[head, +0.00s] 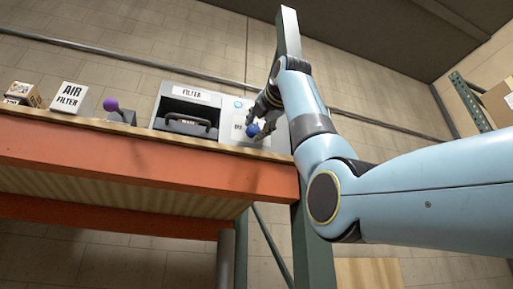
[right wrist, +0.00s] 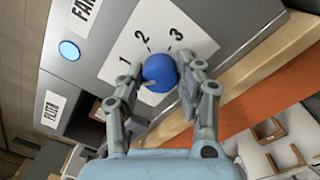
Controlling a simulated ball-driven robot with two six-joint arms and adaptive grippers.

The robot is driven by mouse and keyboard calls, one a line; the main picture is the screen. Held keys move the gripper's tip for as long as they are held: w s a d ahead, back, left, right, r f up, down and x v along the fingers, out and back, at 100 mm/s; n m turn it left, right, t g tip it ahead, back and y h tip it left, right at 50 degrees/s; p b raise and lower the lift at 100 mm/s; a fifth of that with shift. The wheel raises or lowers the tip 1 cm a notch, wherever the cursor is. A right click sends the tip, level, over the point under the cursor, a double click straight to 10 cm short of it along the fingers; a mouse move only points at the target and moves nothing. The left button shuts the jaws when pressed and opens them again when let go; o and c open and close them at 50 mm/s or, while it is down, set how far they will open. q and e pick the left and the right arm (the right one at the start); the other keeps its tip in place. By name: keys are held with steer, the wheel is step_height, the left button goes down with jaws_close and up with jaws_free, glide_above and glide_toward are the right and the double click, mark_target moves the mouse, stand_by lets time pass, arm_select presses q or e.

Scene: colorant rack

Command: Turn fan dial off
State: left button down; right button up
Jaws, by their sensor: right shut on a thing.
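The fan dial is a blue round knob (right wrist: 159,72) on a white plate (right wrist: 205,42) marked 1, 2 and 3, on the grey fan unit. In the right wrist view my right gripper (right wrist: 160,80) has one finger on each side of the knob and is shut on it. The knob's small pointer is at its lower left, away from the numbers. In the head view the blue knob (head: 252,130) shows between the fingers of my right gripper (head: 258,127). My left gripper is not in view.
A lit blue button (right wrist: 69,50) is on the unit beside the plate. A filter housing with a dark handle (head: 190,125) stands to the left. Further left are a purple-knobbed lever (head: 111,104) and an air filter box (head: 69,97). An orange shelf beam (head: 140,160) runs below.

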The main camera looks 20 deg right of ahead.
steer(key=n, duration=0.5)
steer(key=shift+w+f, duration=0.1)
steer(key=shift+f, duration=0.1)
steer(key=shift+a+n, duration=0.1)
steer(key=shift+n, duration=0.2)
steer(key=o, duration=1.1)
steer(key=shift+r, duration=0.1)
steer(key=shift+o, duration=0.2)
steer(key=shift+r, duration=0.1)
steer(key=shift+s, duration=0.45)
steer(key=s, duration=1.1)
steer(key=shift+d, duration=0.4)
steer(key=shift+s, duration=0.1)
